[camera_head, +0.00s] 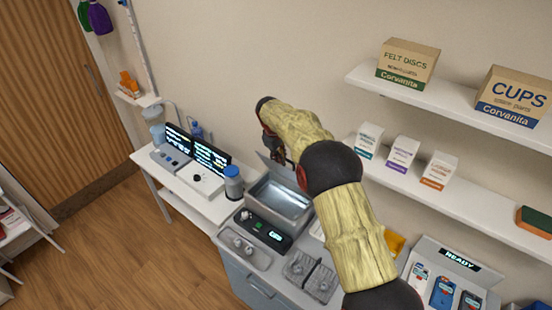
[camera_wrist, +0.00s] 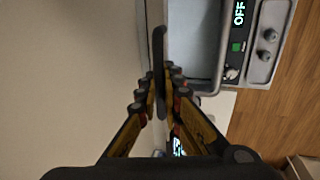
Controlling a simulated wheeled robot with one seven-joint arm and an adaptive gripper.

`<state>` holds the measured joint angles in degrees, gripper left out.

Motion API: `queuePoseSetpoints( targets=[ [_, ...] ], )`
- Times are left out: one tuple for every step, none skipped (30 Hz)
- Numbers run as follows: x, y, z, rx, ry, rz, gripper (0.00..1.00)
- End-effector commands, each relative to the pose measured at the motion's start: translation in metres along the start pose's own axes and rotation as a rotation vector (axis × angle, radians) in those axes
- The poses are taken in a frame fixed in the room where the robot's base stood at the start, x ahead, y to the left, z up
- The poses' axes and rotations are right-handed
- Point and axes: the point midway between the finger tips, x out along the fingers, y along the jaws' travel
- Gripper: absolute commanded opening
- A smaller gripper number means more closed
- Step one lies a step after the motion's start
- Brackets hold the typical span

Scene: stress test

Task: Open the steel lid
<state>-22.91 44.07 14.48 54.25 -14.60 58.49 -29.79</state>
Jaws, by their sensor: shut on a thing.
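The steel lid (camera_head: 277,172) stands raised along the back edge of the water bath (camera_head: 250,208), whose basin is uncovered in the head view. In the wrist view the lid (camera_wrist: 149,30) shows nearly edge-on, with a dark bar handle (camera_wrist: 158,50) along it. My gripper (camera_wrist: 161,90) is shut on the handle, one finger on each side. In the head view my gripper (camera_head: 276,150) is at the lid's upper part, partly hidden by my arm. The bath's basin (camera_wrist: 191,40) lies right of the lid in the wrist view.
The bath's control panel (camera_wrist: 240,45) reads OFF. A blue-capped container (camera_head: 233,183) stands close left of the bath. A wall shelf (camera_head: 425,190) with small boxes is to the right. Grey trays (camera_head: 312,277) lie in front on the bench.

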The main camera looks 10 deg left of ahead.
Motion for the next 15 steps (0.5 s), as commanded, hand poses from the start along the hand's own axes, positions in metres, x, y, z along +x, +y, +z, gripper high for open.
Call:
queuePoseSetpoints(
  targets=[
    [-0.005,0.008,0.0,0.001,-0.001,0.004,0.0],
    [-0.004,0.012,0.0,0.001,-0.002,0.004,0.0],
    [-0.005,0.018,0.0,0.001,-0.001,0.005,0.0],
    [-0.004,0.022,0.0,0.0,-0.001,0.006,0.0],
    [-0.004,0.027,0.0,0.0,-0.001,0.006,0.0],
    [-0.004,0.033,0.0,0.001,0.0,0.007,0.0],
    [-0.004,0.037,0.0,0.001,-0.001,0.007,0.0],
    [-0.003,0.041,0.0,0.001,-0.001,0.007,0.0],
    [-0.003,0.046,0.0,0.0,-0.001,0.007,0.0],
    [-0.002,0.05,0.0,-0.001,-0.002,0.007,0.0],
    [-0.002,0.054,0.0,0.0,0.0,0.008,0.0],
    [-0.001,0.059,0.0,0.0,0.0,0.008,0.0],
    [0.0,0.063,0.0,0.001,0.0,0.008,0.0],
    [0.0,0.066,0.0,0.001,0.0,0.008,0.0],
    [0.001,0.07,0.0,0.0,-0.001,0.007,0.0]
  ],
)
